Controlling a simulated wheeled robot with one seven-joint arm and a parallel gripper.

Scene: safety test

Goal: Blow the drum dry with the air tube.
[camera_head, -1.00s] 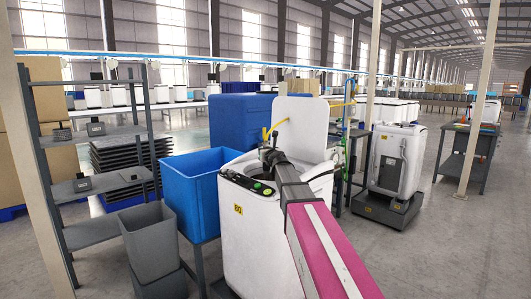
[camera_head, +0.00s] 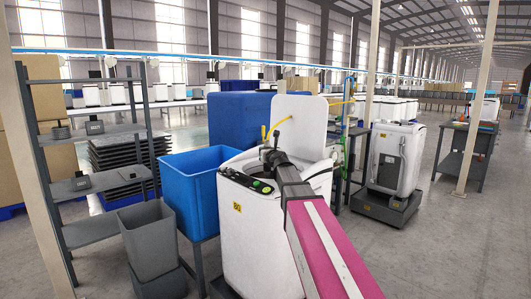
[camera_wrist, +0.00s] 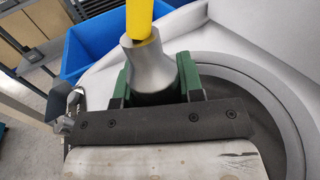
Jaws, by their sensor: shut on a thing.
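My gripper (camera_wrist: 156,82) is shut on the air tube's grey flared nozzle (camera_wrist: 147,62). Its green fingers stand on both sides of the nozzle. The yellow hose of the air tube (camera_wrist: 139,18) rises from it, and a curved yellow piece shows in the head view (camera_head: 280,123). A white top-loading washer (camera_head: 245,230) stands in front of me with its lid (camera_head: 300,118) raised. My gripper (camera_head: 270,152) is over its top opening. The round drum opening (camera_wrist: 270,105) lies below and right in the wrist view. The drum's inside is mostly hidden by my arm and gripper.
A blue bin (camera_head: 192,190) stands close to the washer's left, with grey bins (camera_head: 150,240) and a metal shelf (camera_head: 95,185) beyond. Another white washer (camera_head: 397,160) stands on a dark base at right. Open floor lies to the right.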

